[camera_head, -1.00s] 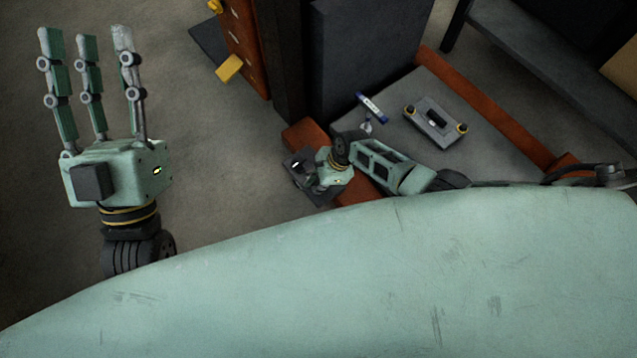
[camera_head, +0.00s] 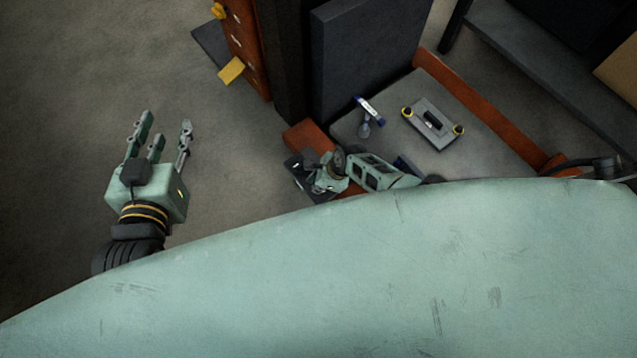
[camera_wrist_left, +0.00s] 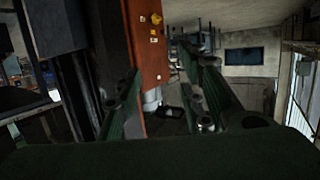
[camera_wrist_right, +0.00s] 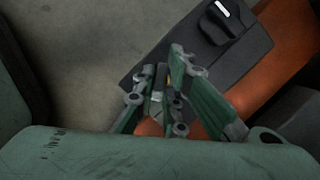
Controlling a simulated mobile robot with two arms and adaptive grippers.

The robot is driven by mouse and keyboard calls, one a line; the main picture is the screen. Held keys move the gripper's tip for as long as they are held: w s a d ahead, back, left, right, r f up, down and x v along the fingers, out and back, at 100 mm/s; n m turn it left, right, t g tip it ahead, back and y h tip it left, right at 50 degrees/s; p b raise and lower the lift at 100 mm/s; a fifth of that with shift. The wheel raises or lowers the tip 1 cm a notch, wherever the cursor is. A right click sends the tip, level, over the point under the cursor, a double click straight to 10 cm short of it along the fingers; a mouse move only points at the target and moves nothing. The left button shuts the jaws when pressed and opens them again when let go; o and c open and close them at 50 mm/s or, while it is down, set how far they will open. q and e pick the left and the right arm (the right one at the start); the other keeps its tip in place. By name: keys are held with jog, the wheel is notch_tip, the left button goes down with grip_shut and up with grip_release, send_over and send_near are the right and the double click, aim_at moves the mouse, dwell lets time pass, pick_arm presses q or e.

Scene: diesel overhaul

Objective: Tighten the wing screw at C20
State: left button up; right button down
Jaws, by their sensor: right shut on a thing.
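My right gripper (camera_head: 312,172) is at the dark plate (camera_head: 294,163) beside the orange beam. In the right wrist view its fingers (camera_wrist_right: 165,88) are shut together on a small grey part (camera_wrist_right: 157,95) at the edge of the dark plate (camera_wrist_right: 262,45). The fingers hide most of this part, so I cannot tell its shape, and no C20 label is readable. A black knob (camera_wrist_right: 216,28) with a white mark sits on the same plate, apart from the fingers. My left gripper (camera_head: 163,132) is open and empty over the bare floor at the left.
A grey tray floor (camera_head: 390,145) with an orange rim (camera_head: 480,105) holds a blue-and-white tool (camera_head: 369,110) and a grey plate with a black handle (camera_head: 432,122). A tall dark panel (camera_head: 365,50) stands behind the right gripper. An orange cabinet (camera_head: 243,45) is at the back.

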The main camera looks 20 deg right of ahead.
jog(key=shift+r+m+t+p, duration=0.15)
jog(key=shift+m+t+p, duration=0.15)
jog(key=shift+m+p, duration=0.8)
pick_arm(q)
jog(key=s+a+f+g+y+p, duration=0.1)
jog(key=s+a+f+g, duration=0.3)
jog(key=s+f+g, duration=0.4)
jog(key=s+f+y, duration=0.1)
jog(key=s+f, duration=0.2)
jog(key=shift+s+a, duration=0.3)
pick_arm(e)
jog(key=m+h, duration=0.1)
jog(key=m, duration=0.1)
jog(key=shift+m+t, duration=0.3)
jog(key=shift+m, duration=0.1)
pick_arm(q)
jog(key=shift+f, duration=0.1)
